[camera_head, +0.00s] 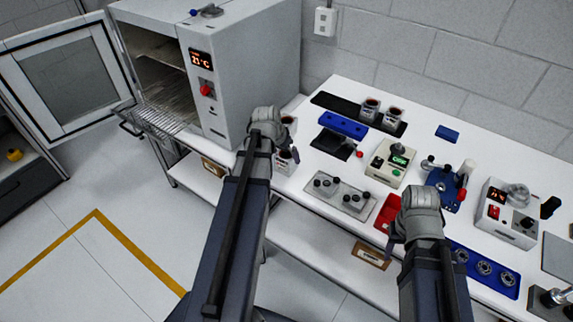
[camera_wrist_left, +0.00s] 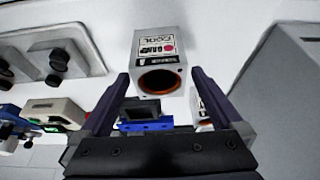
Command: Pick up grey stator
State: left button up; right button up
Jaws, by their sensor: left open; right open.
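A grey stator (camera_wrist_left: 160,48), a square block with a round copper-lined bore and a printed label, stands between and just beyond the fingertips of my left gripper (camera_wrist_left: 160,76) in the left wrist view. The fingers are open and apart from it. In the head view the grey stator (camera_head: 284,163) shows at the bench's front left edge, partly behind my left wrist. A second grey stator (camera_head: 289,123) is behind it, also partly covered. My right gripper (camera_head: 394,242) is over the bench front near a red tray; its fingers are mostly hidden by its wrist.
An oven (camera_head: 245,70) with its door open stands left of the stators. A grey fixture plate (camera_head: 340,195) with knobs lies to the right. A black rack (camera_head: 358,113) with two more stators, a blue tray (camera_head: 343,125) and several devices fill the bench (camera_head: 490,140).

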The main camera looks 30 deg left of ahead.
aim_at(288, 159)
pick_arm(q)
jog(key=b+x, duration=0.4)
jog(key=x, duration=0.1)
jog(key=shift+w+f, duration=0.1)
jog(key=shift+c, duration=0.4)
grip_shut()
dwell(0.4)
